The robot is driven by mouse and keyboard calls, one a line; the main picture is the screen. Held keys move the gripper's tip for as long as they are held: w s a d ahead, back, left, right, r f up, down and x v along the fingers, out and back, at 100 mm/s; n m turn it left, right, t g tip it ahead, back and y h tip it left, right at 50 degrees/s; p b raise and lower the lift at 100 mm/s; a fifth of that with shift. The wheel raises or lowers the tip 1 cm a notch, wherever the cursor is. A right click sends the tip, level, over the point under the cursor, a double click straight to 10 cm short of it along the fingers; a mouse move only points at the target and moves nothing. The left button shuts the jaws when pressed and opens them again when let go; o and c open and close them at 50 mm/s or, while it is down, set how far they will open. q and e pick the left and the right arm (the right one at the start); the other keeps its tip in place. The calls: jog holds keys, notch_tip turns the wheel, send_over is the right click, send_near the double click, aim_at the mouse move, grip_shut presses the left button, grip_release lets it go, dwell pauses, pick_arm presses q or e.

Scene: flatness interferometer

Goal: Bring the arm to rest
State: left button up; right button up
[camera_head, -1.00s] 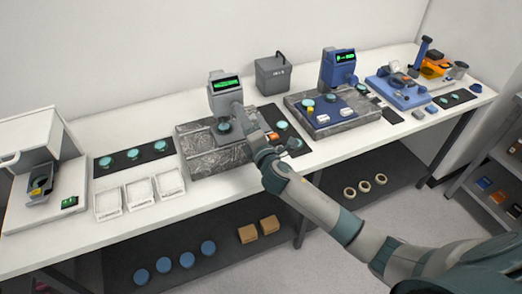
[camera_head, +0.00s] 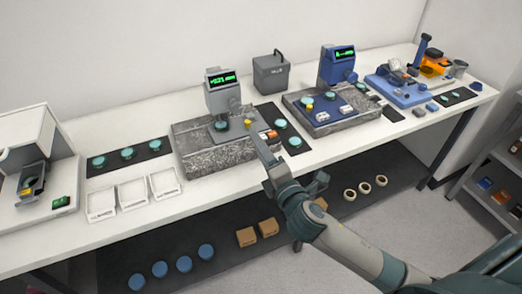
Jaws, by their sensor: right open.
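My right arm (camera_head: 345,246) reaches in from the lower right. Its right gripper (camera_head: 288,160) is open and empty, with its two fingers spread apart. The gripper is over the front edge of the white bench, in front of the grey measuring device (camera_head: 222,95) on its granite block. One finger overlaps the block's right end in the picture; I cannot tell whether it touches. A teal disc (camera_head: 221,125) sits under the grey device's head, and its display is lit green. My left gripper is out of view.
A dark mat with teal discs (camera_head: 281,124) lies right of the block. A blue device (camera_head: 337,66) stands further right. White trays (camera_head: 132,194) and another dark mat (camera_head: 128,159) are at left. Cardboard boxes (camera_head: 246,237) and blue discs (camera_head: 184,264) are on the lower shelf.

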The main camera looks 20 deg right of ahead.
dwell(0.5)
jog(key=s+d+f+m+g+h, duration=0.25)
jog(key=s+f+m+g, duration=0.45)
jog(key=s+f+m, duration=0.6)
jog(key=s+a+f+m+g+y, duration=0.1)
jog(key=s+f+m+g, duration=0.25)
jog(key=s+f, duration=0.45)
jog(key=s+a+f+m+g+y, duration=0.1)
jog(key=s+f+m+g, duration=0.25)
jog(key=s, duration=0.85)
notch_tip(320, 180, down, 28)
jog(key=g+b, duration=0.2)
jog(key=s+d+f+n+g+b, duration=0.1)
jog(key=s+d+f, duration=0.1)
jog(key=s+f, duration=1.7)
jog(key=shift+d+f, duration=0.4)
